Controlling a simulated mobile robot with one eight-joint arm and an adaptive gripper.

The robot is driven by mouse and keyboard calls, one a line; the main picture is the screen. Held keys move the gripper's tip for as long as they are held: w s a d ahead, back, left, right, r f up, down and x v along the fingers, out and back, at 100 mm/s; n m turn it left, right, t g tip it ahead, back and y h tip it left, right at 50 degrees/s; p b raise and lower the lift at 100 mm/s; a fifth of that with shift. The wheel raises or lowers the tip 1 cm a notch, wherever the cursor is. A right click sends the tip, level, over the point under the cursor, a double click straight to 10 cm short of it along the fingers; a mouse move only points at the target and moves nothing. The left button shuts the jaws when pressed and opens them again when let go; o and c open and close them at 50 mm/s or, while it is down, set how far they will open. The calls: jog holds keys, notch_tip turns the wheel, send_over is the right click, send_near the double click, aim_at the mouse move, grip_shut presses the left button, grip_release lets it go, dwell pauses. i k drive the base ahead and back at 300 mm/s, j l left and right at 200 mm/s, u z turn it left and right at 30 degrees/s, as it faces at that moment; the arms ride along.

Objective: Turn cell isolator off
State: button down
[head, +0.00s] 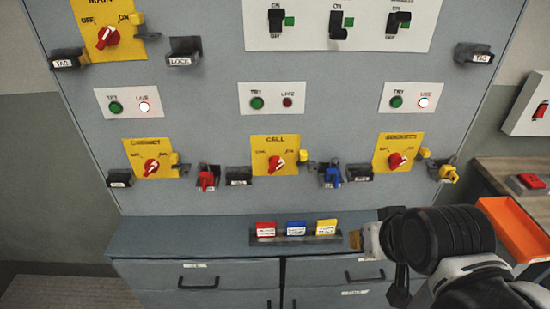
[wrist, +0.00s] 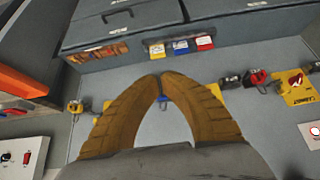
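The cell isolator (head: 275,156) is a yellow plate marked CELL with a red rotary knob (head: 275,164), in the middle of the lower row of the grey panel. The knob's pale pointer appears to angle up and right, toward the ON side. A small yellow tab (head: 302,155) sits at the plate's right edge. My gripper (head: 357,240) is below and right of the isolator, near the ledge. In the wrist view my gripper's brown fingertips (wrist: 159,76) meet with nothing visible between them. The fingers hide most of the cell plate there.
A blue padlock (head: 332,176) hangs right of the cell isolator, a red padlock (head: 206,179) left of it. Cabinet (head: 150,152) and right-hand (head: 397,146) isolators flank it. The cell's LIVE lamp (head: 287,102) looks dark. Coloured cards stand in a holder (head: 296,238) on the ledge; an orange tray (head: 516,228) is right.

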aim_at(276, 163)
jog(key=j+z, duration=0.35)
jog(key=k+j+z, duration=0.15)
jog(key=z, duration=0.2)
jog(key=k+j+z, duration=0.15)
jog(key=z, duration=0.2)
